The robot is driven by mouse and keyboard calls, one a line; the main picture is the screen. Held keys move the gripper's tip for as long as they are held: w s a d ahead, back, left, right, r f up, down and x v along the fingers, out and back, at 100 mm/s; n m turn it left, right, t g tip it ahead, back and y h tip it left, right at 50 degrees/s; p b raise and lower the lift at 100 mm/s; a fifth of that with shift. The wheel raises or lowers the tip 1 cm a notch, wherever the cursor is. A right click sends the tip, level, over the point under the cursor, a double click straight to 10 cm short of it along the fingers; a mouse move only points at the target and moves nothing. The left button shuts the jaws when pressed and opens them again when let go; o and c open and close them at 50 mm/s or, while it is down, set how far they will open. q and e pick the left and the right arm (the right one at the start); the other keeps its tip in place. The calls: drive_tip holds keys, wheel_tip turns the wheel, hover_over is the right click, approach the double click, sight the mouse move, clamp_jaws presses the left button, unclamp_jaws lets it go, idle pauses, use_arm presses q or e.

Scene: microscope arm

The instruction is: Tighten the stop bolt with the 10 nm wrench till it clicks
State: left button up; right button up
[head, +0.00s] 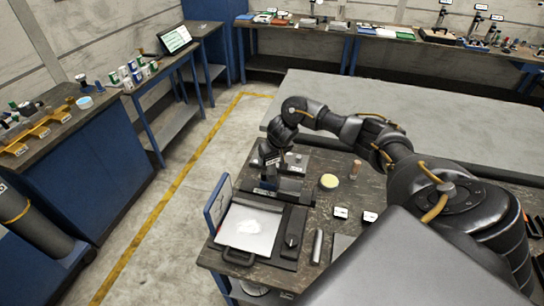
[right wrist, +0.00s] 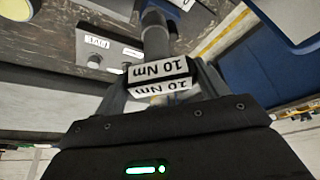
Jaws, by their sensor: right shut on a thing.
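My right gripper (head: 272,150) is over the near workbench, with its arm coming in from the right. In the right wrist view its fingers (right wrist: 158,88) are shut on the 10 Nm wrench (right wrist: 158,76), whose white labels read "10 Nm". The wrench's dark shaft (right wrist: 154,35) runs away from the fingers. In the head view the gripper is above a dark fixture (head: 285,185) with small labels. The stop bolt cannot be made out, and I cannot tell whether the wrench touches it. My left gripper is not in view.
On the bench are a white pad in a dark tray (head: 290,246), a blue-edged panel (head: 217,205), a yellow disc (head: 329,181), a brown cylinder (head: 355,170), a silver cylinder (head: 317,246) and two white labels (head: 341,212). Open floor lies left of the bench.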

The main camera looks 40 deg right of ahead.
drive_tip(key=shift+f, duration=0.85)
idle(0.3)
drive_tip(key=shift+r+m+h+p, duration=0.1)
drive_tip(key=shift+m+h+p, duration=0.2)
drive_tip(key=shift+m+p, duration=1)
drive_tip(key=shift+p, duration=0.65)
drive_tip(key=shift+w+m+h, duration=0.1)
drive_tip(key=shift+m+h, duration=0.2)
drive_tip(key=shift+m, duration=0.2)
drive_tip(key=shift+g, duration=0.3)
drive_tip(key=shift+m, duration=0.4)
